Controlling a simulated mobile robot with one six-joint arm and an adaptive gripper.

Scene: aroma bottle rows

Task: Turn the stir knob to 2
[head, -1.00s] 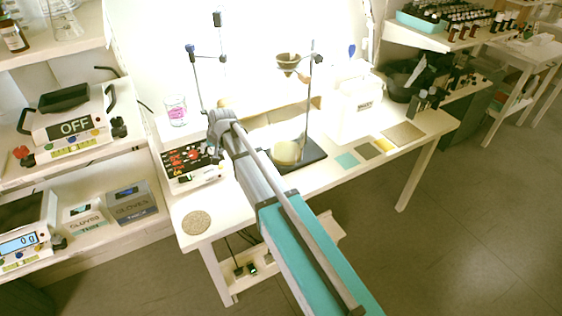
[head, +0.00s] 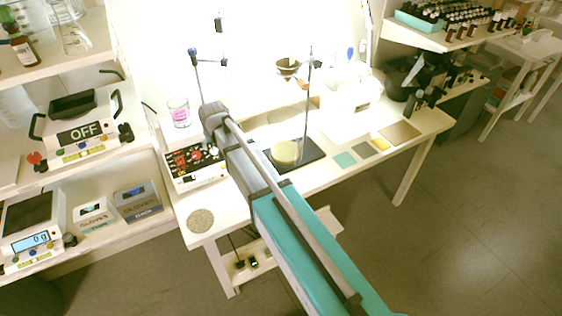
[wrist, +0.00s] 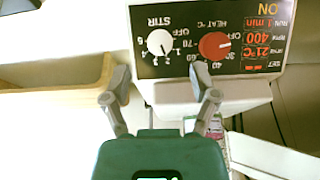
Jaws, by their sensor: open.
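The stirrer's control panel (wrist: 250,45) appears upside down in the wrist view, with a lit display reading ON. The white stir knob (wrist: 160,42) sits at its left, ringed by numbers; its exact setting is too small to read. The red heat knob (wrist: 214,46) is to its right. My gripper (wrist: 160,74) is open and empty, its fingers spread below the two knobs in the picture and apart from the stir knob. In the head view the stirrer (head: 200,178) stands at the table's left end; my arm hides the gripper and part of the panel.
A glass with pink liquid (head: 180,112) stands at the stirrer's back. A dark stand base (head: 305,158) bears a yellowish beaker (head: 286,151) to the right. A round speckled mat (head: 200,221) lies in front. A wooden tray (wrist: 60,80) shows left in the wrist view.

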